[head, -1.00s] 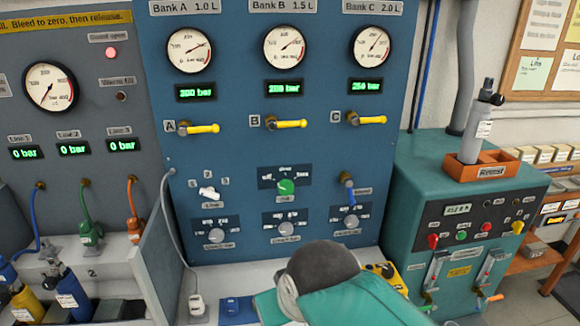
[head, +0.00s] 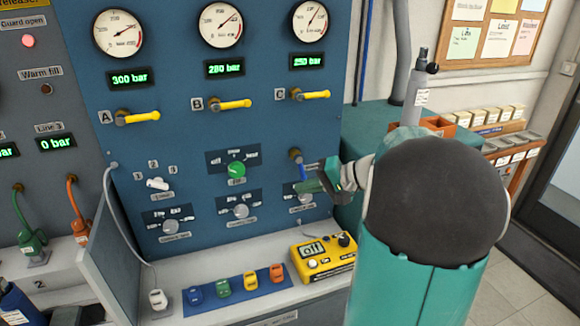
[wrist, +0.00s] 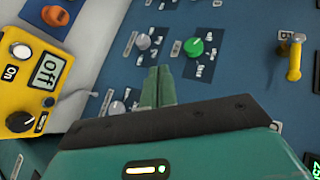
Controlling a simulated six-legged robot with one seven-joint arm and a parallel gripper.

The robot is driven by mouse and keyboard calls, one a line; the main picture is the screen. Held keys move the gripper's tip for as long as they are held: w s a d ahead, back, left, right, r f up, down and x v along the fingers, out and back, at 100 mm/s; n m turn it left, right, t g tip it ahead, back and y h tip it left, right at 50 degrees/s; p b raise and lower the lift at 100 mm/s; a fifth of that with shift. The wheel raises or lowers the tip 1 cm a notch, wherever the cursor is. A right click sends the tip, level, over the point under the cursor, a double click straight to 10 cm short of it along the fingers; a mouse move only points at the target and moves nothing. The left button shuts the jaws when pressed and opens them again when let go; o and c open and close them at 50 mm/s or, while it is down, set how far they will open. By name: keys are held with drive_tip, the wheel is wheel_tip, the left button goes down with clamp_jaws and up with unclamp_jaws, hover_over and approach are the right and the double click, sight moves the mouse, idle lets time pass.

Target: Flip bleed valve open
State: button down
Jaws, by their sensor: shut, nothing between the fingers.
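The bleed valve (head: 301,168) is on the blue panel at the lower right in the head view. It has a brass body and a blue lever hanging down. My gripper (head: 312,186) is just at its lower right, with the green fingertips close to or against the lever; I cannot tell if they touch. In the wrist view the closed fingers (wrist: 158,86) point at the panel with nothing between them. The bleed valve does not show there and seems hidden behind my gripper.
A green knob (head: 237,170) is left of the valve, and small grey knobs sit below. Yellow valve handles (head: 312,95) line the panel above. A yellow meter (head: 324,257) stands on the shelf below my gripper. A teal cabinet (head: 378,120) is at the right.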

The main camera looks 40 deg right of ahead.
drive_tip(key=s+d+f+m+t+h, duration=0.1)
drive_tip(key=s+d+m+t, duration=0.15)
drive_tip(key=d, duration=0.55)
drive_tip(key=s+d+f+m+t+h, duration=0.1)
drive_tip(key=d+t+h, duration=0.15)
drive_tip(key=d, duration=0.65)
drive_tip(key=y, duration=0.1)
approach(301, 169)
drive_tip(key=w+d+f, duration=0.2)
drive_tip(key=w+d, duration=0.2)
drive_tip(key=w, duration=0.1)
drive_tip(key=a, duration=0.1)
drive_tip(key=w+a, duration=0.1)
drive_tip(key=a, duration=0.1)
drive_tip(key=shift+w+a+f, duration=0.25)
drive_tip(key=shift+w, duration=0.05)
drive_tip(key=shift+w+a+f+m+t+y, duration=0.2)
drive_tip(key=shift+a+f+m+t+y, duration=0.3)
drive_tip(key=shift+m+t, duration=0.6)
drive_tip(key=shift+f, duration=0.1)
